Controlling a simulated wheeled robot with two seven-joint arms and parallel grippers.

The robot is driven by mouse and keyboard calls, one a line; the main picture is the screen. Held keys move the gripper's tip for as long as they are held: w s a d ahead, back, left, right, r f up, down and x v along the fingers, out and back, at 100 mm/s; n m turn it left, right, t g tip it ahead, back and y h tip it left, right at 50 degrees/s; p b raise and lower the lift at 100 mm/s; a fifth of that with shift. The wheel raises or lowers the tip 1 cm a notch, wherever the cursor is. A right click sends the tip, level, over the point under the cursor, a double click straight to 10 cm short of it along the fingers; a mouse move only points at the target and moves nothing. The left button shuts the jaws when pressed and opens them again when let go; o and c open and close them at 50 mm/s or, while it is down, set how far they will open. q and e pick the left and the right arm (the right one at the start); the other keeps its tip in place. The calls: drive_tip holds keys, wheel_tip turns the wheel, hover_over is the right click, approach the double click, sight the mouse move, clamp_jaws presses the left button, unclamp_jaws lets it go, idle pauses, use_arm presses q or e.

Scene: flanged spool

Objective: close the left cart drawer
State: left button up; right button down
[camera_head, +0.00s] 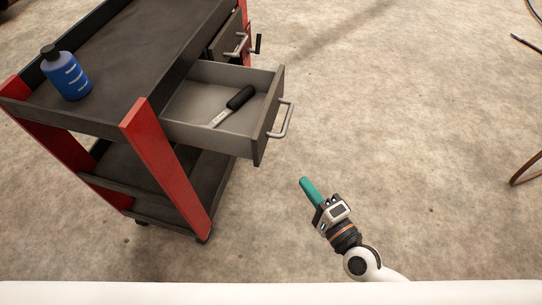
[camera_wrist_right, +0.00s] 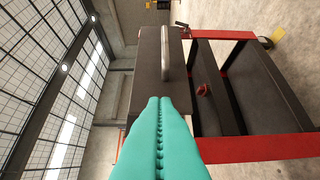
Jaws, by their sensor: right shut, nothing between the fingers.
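The left cart drawer (camera_head: 262,117) is grey with a silver bar handle (camera_head: 283,120). It is pulled out from the dark cart with red posts, and a black-handled tool (camera_head: 236,103) lies inside it. My right gripper (camera_head: 305,183), with teal fingers, is shut and empty. It is apart from the drawer, below and to the right of the handle in the head view. In the right wrist view, the shut fingers (camera_wrist_right: 158,112) point toward the drawer front (camera_wrist_right: 148,75) and its handle (camera_wrist_right: 166,52). My left gripper is not in view.
A blue bottle (camera_head: 67,75) stands on the cart's top tray (camera_head: 130,45). A second drawer (camera_head: 228,38) with a handle sits farther back. A lower shelf shows under the drawer. The concrete floor around my right arm is clear.

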drive_tip(key=shift+s+a+p+x, duration=0.25)
drive_tip(key=shift+a+p+x, duration=0.15)
drive_tip(key=shift+x, duration=1.65)
drive_tip(key=shift+s+a+p+x, duration=0.2)
drive_tip(key=shift+a+p+x, duration=0.2)
drive_tip(key=shift+x, duration=1.7)
drive_tip(key=shift+s+a+p+x, duration=0.25)
drive_tip(key=shift+a+p+x, duration=0.15)
drive_tip(key=shift+x, duration=1.65)
